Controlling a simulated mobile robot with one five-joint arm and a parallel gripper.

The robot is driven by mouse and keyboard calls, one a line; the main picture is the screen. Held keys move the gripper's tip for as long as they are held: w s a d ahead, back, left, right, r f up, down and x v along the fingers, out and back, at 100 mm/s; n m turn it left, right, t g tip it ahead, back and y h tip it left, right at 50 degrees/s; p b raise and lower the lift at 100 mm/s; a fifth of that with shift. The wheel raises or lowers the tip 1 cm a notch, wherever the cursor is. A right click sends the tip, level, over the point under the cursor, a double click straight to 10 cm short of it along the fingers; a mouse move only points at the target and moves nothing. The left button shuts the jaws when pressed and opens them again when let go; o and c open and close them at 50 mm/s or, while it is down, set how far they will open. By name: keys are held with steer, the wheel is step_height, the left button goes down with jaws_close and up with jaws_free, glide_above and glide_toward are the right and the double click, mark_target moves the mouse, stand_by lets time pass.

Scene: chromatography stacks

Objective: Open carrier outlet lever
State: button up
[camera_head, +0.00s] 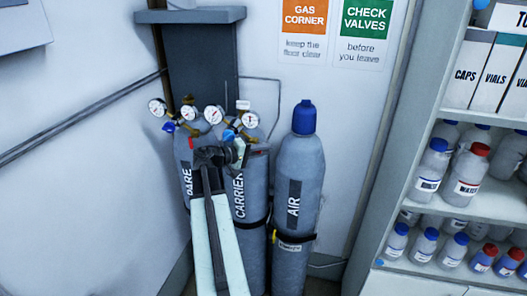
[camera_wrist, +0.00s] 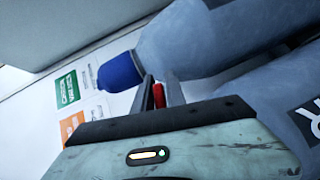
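The carrier cylinder (camera_head: 252,235) is grey and upright, with round gauges (camera_head: 250,120) on its regulator. My gripper (camera_head: 243,152) is at the front of its top, below the gauges. My arm covers part of the label area, and the outlet lever cannot be made out in the head view. In the wrist view, a small red handle (camera_wrist: 158,96), which looks like the lever, fills the narrow gap between my gripper's two dark fingers (camera_wrist: 160,92). The fingers appear closed on it. Its lower end is hidden by my gripper body.
The air cylinder (camera_head: 296,175) with a blue cap (camera_head: 304,118) stands to the right. The spare cylinder (camera_head: 182,160) stands to the left, partly hidden, with a blue part (camera_head: 169,127) at its top. A shelf of bottles (camera_head: 480,205) is at the far right.

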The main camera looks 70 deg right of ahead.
jaws_close()
steer(key=r+n+g+h+b, duration=0.1)
steer(key=n+b, duration=0.1)
steer(key=b, duration=0.1)
steer(key=shift+r+g+h, duration=0.15)
steer(key=shift+g+h, duration=0.15)
steer(key=shift+g, duration=0.1)
steer(key=o, duration=0.5)
jaws_free()
steer(key=shift+o, duration=0.2)
steer(key=v, duration=0.7)
steer(key=shift+w+a, duration=0.15)
steer(key=shift+a, duration=0.15)
